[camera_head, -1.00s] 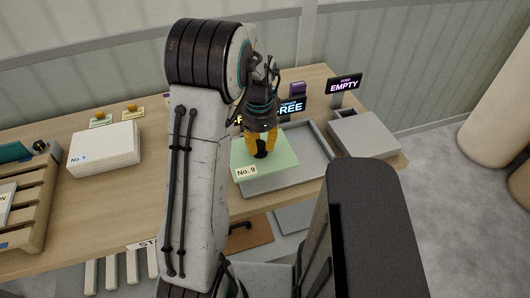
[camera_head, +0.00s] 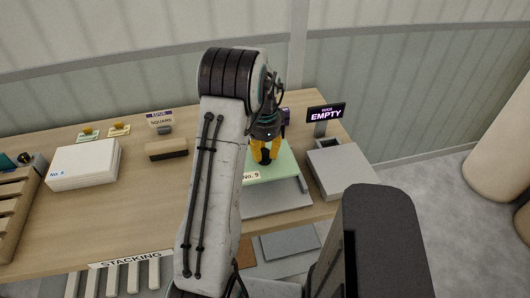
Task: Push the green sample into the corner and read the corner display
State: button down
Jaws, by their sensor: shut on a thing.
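The green sample (camera_head: 281,161), a flat slab labelled No. 9, lies in the far part of a grey tray (camera_head: 275,202), close to its right rim. I cannot tell if it touches the rims. My gripper (camera_head: 264,158) points down at the slab's top, its yellow fingers shut on it around a small dark part. My arm hides the slab's left side and the far left of the tray. A purple-lit display (camera_head: 286,116) behind the gripper is mostly hidden and unreadable. No corner display can be read.
A display reading EMPTY (camera_head: 325,114) stands behind a grey box (camera_head: 342,170) at right.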

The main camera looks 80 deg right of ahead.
aim_at(265, 165)
jog(key=shift+f, duration=0.15)
jog(key=shift+f+b, duration=2.4)
jog(key=shift+f, duration=0.35)
jog(key=shift+f+b, duration=0.45)
jog(key=shift+f, duration=0.15)
jog(key=shift+w+d+r, duration=0.1)
jog(key=shift+d+r, duration=0.05)
jog(key=shift+d, duration=0.4)
dwell(0.6)
jog(key=c, duration=0.9)
grip_release()
jog(key=shift+c, duration=0.2)
jog(key=shift+a, duration=0.1)
